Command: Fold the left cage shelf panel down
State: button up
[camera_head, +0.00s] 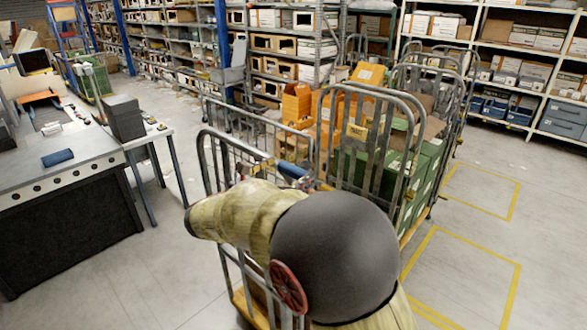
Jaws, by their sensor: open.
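A roll cage (228,146) with grey tube rails stands in the middle of the head view, largely behind my arm. Its lower bars and an orange-brown base edge (248,305) show below the arm. A short blue bar (292,170) lies by its upper rail. I cannot tell the shelf panel apart from the cage bars, nor its angle. My cream and dark grey arm covers the cage's middle. I cannot make out my gripper's fingers; they seem hidden behind the arm.
A grey workbench (75,175) is at the left. Racks line the back. Floor with yellow markings (465,272) is open at the lower right.

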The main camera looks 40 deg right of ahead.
jog(key=shift+d, duration=0.75)
jog(key=c, duration=0.3)
jog(key=c, duration=1.4)
